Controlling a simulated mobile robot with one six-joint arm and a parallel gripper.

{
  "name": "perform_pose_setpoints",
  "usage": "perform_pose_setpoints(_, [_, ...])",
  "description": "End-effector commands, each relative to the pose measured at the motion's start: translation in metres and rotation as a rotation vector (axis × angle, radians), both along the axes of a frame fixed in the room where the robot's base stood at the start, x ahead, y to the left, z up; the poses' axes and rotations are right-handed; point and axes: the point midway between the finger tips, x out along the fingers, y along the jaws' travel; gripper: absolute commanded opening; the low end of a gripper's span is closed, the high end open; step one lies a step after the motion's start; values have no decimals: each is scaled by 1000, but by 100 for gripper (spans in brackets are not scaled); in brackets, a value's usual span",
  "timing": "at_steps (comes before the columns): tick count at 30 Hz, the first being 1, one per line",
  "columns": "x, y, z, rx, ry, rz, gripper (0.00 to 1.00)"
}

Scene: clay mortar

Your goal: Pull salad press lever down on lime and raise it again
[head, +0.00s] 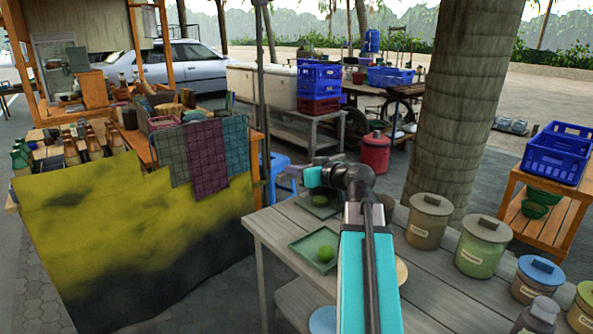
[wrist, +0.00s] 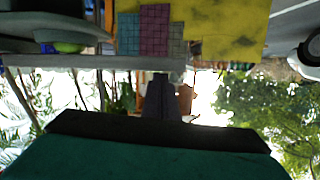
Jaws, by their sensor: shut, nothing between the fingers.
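A lime (head: 325,253) lies on a square dark green tray (head: 301,244) on the grey wooden table. A second green tray (head: 315,212) with a smaller green lime (head: 319,200) lies farther back, beside my wrist. My gripper (head: 291,172) is small in the head view, at the far end of the arm above the table's back left edge. In the wrist view, which looks upside down, the dark gripper (wrist: 163,95) appears shut and empty. A lime (wrist: 68,47) shows at the upper left there. I cannot make out a press or lever in either view.
A stall with a yellow cloth (head: 130,230) and bottles stands to the left. Blue crates (head: 320,80) stand behind, and a thick trunk (head: 460,110) rises behind the jars.

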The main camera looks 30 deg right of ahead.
Motion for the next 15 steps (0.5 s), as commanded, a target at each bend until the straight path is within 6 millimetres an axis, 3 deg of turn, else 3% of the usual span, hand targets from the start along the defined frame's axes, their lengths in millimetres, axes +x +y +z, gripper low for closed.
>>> perform_pose_setpoints(15, [-1,0,-10,-1,10,1,0])
